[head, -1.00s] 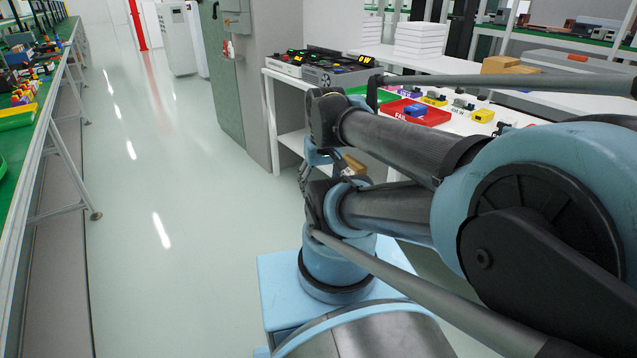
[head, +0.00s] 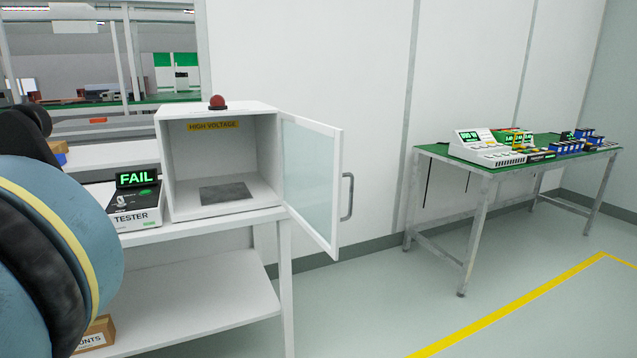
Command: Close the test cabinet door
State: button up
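The white test cabinet (head: 167,165) stands on a white bench, left of centre in the head view. It has a yellow "HIGH VOLTAGE" label and a red dome light (head: 217,102) on top. Its inside is empty apart from a dark grey plate on its floor. The cabinet door (head: 312,185), a white frame with a clear pane, is hinged at the right side and stands wide open toward me. A grey handle (head: 347,197) is on its free edge. My gripper is out of view; only part of my arm shows at the left edge.
A tester (head: 138,208) reading "FAIL" sits left of the cabinet on the bench (head: 215,228). A green-topped table (head: 437,150) with instruments stands at the right. The floor before the door is clear, with a yellow line (head: 520,305). A cardboard box (head: 97,335) is on the lower shelf.

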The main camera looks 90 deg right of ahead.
aim_at(332, 249)
jog(key=u, duration=0.05)
jog(key=k, duration=0.25)
jog(key=u, duration=0.9)
jog(key=k, duration=2.95)
jog(key=z, duration=1.65)
